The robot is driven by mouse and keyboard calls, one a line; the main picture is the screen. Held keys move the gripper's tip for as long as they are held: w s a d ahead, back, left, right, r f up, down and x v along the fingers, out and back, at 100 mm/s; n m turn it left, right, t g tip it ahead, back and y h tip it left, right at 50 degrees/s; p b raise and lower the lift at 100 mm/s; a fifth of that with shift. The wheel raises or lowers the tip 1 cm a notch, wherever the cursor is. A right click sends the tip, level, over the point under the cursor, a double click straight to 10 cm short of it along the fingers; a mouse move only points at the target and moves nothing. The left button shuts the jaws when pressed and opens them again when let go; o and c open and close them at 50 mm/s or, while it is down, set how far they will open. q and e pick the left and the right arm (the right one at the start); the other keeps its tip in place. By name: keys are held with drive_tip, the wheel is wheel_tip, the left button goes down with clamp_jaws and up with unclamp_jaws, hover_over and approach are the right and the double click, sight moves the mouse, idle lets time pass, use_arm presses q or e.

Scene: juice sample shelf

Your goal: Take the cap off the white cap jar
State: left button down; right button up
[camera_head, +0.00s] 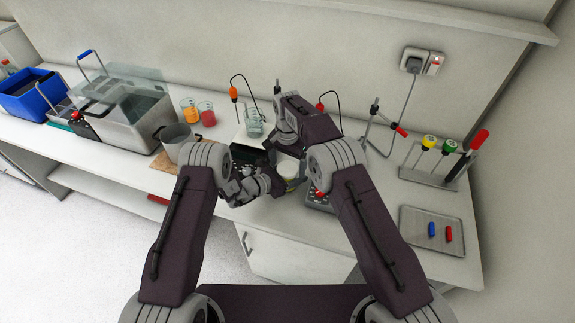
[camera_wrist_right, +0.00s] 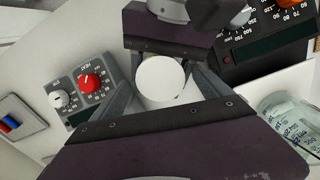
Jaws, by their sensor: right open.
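The white cap (camera_wrist_right: 160,82) shows from above in the right wrist view, between the two fingers of my right gripper (camera_wrist_right: 163,74). The fingers stand apart, with the cap in the gap. In the head view the jar (camera_head: 292,184) is a small pale, yellowish piece, partly hidden by my arms. My right gripper (camera_head: 290,156) is above it. My left gripper (camera_head: 262,185) reaches in from the left beside the jar. Its fingers are hidden, so I cannot tell whether they hold the jar.
A hotplate with a red knob (camera_wrist_right: 89,84) stands close to the jar, and a dark device (camera_wrist_right: 265,45) with dials is on its other side. A glass beaker (camera_head: 254,125) is behind. A metal pot (camera_head: 176,140) stands left. A tray (camera_head: 415,239) lies right on the bench.

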wheel_tip(320, 180, up, 4)
drive_tip(key=shift+r, duration=0.2)
wheel_tip(320, 180, up, 4)
drive_tip(key=shift+f+m, duration=0.25)
drive_tip(key=shift+m, duration=0.95)
wheel_tip(320, 180, down, 8)
drive_tip(key=shift+f, duration=0.1)
drive_tip(key=c, duration=1.5)
drive_tip(key=n, duration=0.3)
drive_tip(key=shift+n, duration=0.3)
drive_tip(key=shift+c, duration=0.3)
drive_tip(key=o, duration=1.5)
drive_tip(key=shift+o, duration=0.2)
